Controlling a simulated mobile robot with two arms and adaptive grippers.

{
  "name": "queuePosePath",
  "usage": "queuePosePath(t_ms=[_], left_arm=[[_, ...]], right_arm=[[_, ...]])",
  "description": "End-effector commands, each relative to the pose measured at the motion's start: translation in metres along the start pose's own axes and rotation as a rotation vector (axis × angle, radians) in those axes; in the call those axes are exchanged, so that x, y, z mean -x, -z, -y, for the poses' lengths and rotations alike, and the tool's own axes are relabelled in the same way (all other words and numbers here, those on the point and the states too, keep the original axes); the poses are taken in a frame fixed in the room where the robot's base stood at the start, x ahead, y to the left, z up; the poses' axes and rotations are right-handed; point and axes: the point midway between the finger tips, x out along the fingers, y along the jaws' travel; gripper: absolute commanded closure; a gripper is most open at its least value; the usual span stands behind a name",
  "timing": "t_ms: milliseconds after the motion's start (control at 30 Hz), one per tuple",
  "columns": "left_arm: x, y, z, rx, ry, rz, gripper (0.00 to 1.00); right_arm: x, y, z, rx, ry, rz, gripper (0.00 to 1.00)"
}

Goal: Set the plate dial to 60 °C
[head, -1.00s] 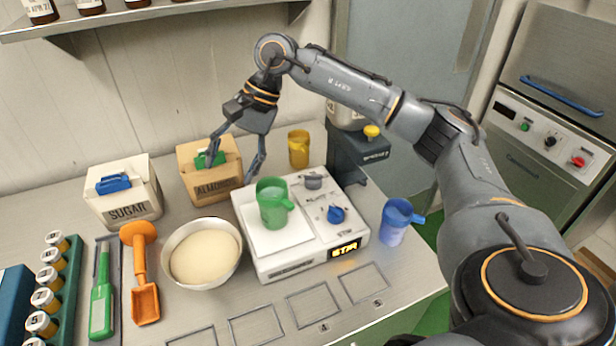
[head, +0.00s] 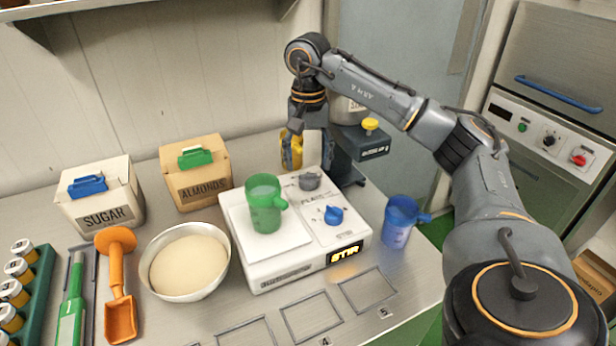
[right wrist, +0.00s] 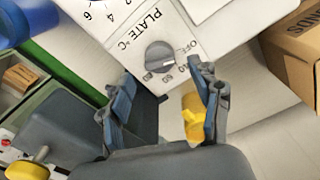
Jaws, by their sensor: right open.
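The plate dial (head: 310,181) is a grey knob at the back right of the white hotplate (head: 275,270). In the right wrist view the dial (right wrist: 160,57) sits beside the "PLATE °C" lettering, with OFF and temperature marks around it. I cannot tell which mark it points to. My right gripper (head: 309,166) is open and points down just above the dial. In the right wrist view its two fingers (right wrist: 163,74) stand apart on either side of the dial, apparently not touching it. My left gripper is out of view.
A green jug (head: 264,210) stands on the hotplate's top plate. A blue knob (head: 333,215) sits in front of the dial. A yellow jug (head: 291,150) is close behind my gripper. A blue jug (head: 397,225) stands right of the hotplate, and an almonds box (head: 195,185) stands left.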

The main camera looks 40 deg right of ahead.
Motion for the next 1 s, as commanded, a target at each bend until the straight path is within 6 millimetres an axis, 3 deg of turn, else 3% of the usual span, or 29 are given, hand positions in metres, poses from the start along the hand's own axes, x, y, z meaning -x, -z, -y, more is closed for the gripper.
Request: queuePosePath(t_ms=[233, 633, 900, 1000], left_arm=[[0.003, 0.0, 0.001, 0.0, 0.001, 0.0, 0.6], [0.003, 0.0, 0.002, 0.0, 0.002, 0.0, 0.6], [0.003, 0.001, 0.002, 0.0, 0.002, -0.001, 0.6], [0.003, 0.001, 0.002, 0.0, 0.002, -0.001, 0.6]], right_arm=[[-0.033, 0.0, -0.001, -0.001, -0.001, 0.0, 0.37], [-0.04, 0.0, 0.0, 0.0, 0.001, -0.001, 0.37], [-0.04, 0.0, 0.0, -0.001, 0.0, 0.0, 0.91], [-0.04, 0.0, 0.0, -0.001, 0.0, 0.0, 0.92]])
